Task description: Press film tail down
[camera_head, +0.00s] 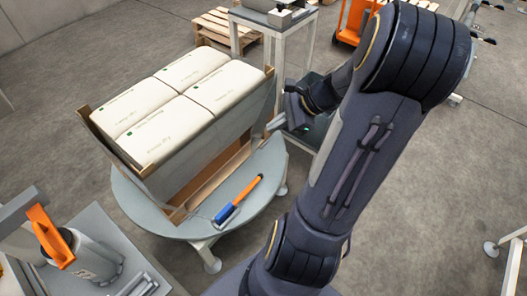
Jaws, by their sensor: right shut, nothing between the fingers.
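A stack of several pale bags (182,97) stands on a round grey turntable (130,196), with brown corner boards (97,128) at its upright edges. Its sides look smooth and greyish, as if wrapped in film, but I cannot make out a separate film tail. My right gripper (275,123) is shut and empty beside the right side of the stack, near its right corner. I cannot tell whether its tips touch the stack. My left gripper is not in view.
An orange and blue hand tool (238,199) lies on the turntable's front edge. A grey table (240,22) stands behind the stack, with a wooden pallet (215,24) on the floor nearby. A bench with an orange-handled device (50,236) is at lower left.

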